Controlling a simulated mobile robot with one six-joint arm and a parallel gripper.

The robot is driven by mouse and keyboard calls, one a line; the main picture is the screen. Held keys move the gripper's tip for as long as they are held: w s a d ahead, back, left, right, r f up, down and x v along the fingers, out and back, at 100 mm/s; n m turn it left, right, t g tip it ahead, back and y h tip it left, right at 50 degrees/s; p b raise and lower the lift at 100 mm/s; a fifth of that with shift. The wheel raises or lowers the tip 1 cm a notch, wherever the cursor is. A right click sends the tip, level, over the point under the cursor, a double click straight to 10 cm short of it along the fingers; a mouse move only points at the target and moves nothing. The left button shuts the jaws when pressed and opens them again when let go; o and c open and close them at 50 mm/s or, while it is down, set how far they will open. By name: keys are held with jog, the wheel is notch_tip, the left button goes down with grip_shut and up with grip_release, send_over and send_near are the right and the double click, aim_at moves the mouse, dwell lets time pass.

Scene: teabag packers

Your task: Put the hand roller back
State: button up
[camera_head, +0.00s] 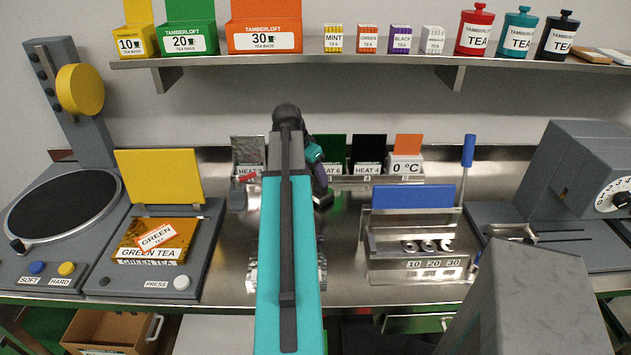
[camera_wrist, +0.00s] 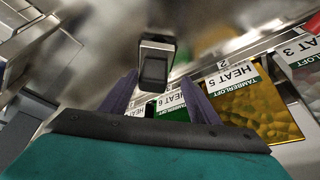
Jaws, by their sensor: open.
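My gripper (camera_wrist: 158,90) is open, its two dark fingers pointing toward the back of the steel counter. In the wrist view a dark block with a square end (camera_wrist: 154,66) shows at the fingertips, between them in the picture. I cannot tell whether it touches them or whether it is the hand roller. In the head view my arm hides much of the gripper (camera_head: 320,180), which is in front of the row of packets. No hand roller can be made out for certain. A blue-handled tool (camera_head: 468,150) stands upright to the right of the packets.
Heat-labelled packets stand along the back, with a 0 °C packet (camera_head: 406,158). A small red-and-grey tool (camera_head: 240,190) is at their left. A steel stand with a blue panel (camera_head: 413,196) is right of my arm. A press (camera_head: 155,225) is left; a grey machine (camera_head: 580,165) is right.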

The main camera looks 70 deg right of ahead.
jog(key=b+v, duration=0.1)
jog(key=v, duration=0.6)
jog(key=shift+r, duration=0.35)
jog(key=shift+a, duration=0.1)
dwell(0.5)
